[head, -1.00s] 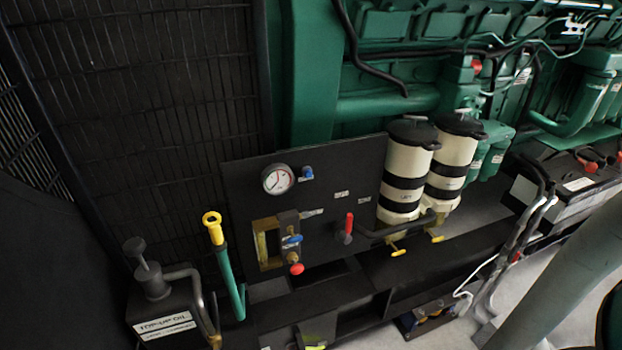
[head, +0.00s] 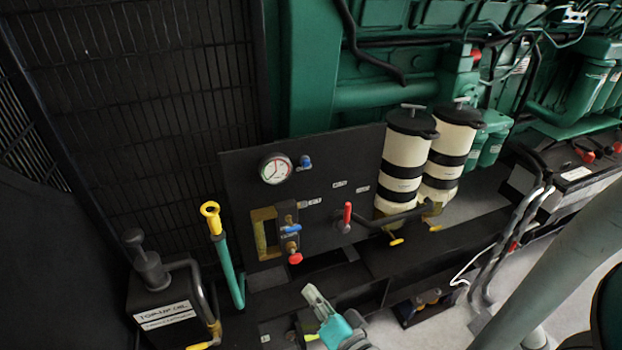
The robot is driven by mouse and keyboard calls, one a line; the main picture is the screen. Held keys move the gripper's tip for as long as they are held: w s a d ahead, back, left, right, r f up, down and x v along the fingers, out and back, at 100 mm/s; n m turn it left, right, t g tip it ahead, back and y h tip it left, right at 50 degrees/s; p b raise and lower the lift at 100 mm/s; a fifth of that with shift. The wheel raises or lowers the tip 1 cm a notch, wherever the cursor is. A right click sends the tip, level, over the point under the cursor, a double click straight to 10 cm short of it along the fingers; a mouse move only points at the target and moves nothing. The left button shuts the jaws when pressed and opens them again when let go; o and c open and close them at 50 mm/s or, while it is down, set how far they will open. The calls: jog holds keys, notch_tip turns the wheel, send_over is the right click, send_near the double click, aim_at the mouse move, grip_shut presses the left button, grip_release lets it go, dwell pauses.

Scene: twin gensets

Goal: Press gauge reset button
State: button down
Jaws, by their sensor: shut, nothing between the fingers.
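A round white pressure gauge (head: 275,169) sits on the upper left of a dark panel (head: 340,160). A small blue button or knob (head: 306,161) stands out from the panel just right of the gauge. Lower down are a blue-handled valve (head: 291,229) and a red knob (head: 295,258). No readable label says which one is the reset. My gripper (head: 310,291) shows at the bottom centre, shut and empty, pointing up and left. In the picture it is below the red knob and well below the gauge, apart from both.
A red lever (head: 347,217) and two white filter canisters (head: 402,165) with black bands are on the right. A yellow-topped green handle (head: 211,210) and a dark top-up oil can (head: 165,300) stand at left. A black grille (head: 130,90) is behind.

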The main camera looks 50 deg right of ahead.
aim_at(307, 165)
jog(key=w+d+r+m+h, duration=0.3)
jog(key=w+d+r+m, duration=0.2)
jog(key=d+r+m, duration=0.4)
jog(key=d+r, duration=0.2)
jog(key=d, duration=0.3)
jog(key=shift+w+d+r+h, duration=0.15)
jog(key=shift+w+r+h, duration=0.05)
jog(key=shift+r+h, duration=0.15)
jog(key=x, duration=1.4)
jog(key=shift+f, duration=0.2)
